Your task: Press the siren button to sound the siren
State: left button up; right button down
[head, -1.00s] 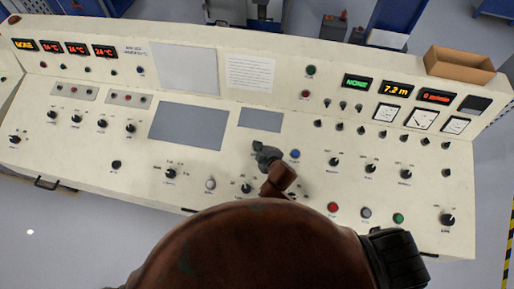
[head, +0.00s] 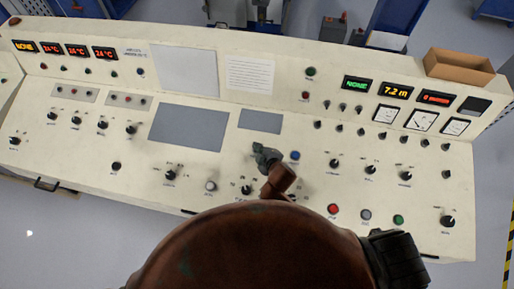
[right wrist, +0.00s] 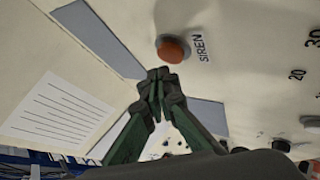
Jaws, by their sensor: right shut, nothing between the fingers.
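My right gripper (head: 258,149) is over the middle of the console, just below the small grey screen. In the right wrist view its dark green fingers (right wrist: 160,76) are shut with nothing between them. Their tips appear just below the button in the picture; I cannot tell whether they touch it. My left gripper is out of view.
The cream console (head: 90,145) carries several knobs, buttons and lit displays. A blue button (head: 295,155) is close to the right of my gripper. A small grey screen (head: 260,120) and a paper sheet (head: 250,74) are above it. A cardboard box (head: 459,68) sits at the back right.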

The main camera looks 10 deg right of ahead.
jog(key=shift+f, duration=0.1)
dwell(0.3)
jog(key=shift+f, duration=0.3)
jog(key=shift+w+d+f, duration=0.1)
jog(key=shift+w+f, duration=0.05)
jog(key=shift+f, duration=0.4)
dwell(0.7)
jog(key=shift+r, duration=0.1)
jog(key=shift+s+r+p, duration=0.2)
jog(key=shift+r+p, duration=0.6)
jog(key=shift+p, duration=0.35)
jog(key=shift+r, duration=0.1)
jog(key=r+p, duration=0.1)
jog(key=p, duration=0.1)
jog(key=r+p, duration=0.1)
jog(key=r, duration=0.1)
jog(key=s+r+p, duration=0.1)
jog(key=p, duration=0.1)
jog(key=shift+a+r+p, duration=0.3)
jog(key=shift+r, duration=0.05)
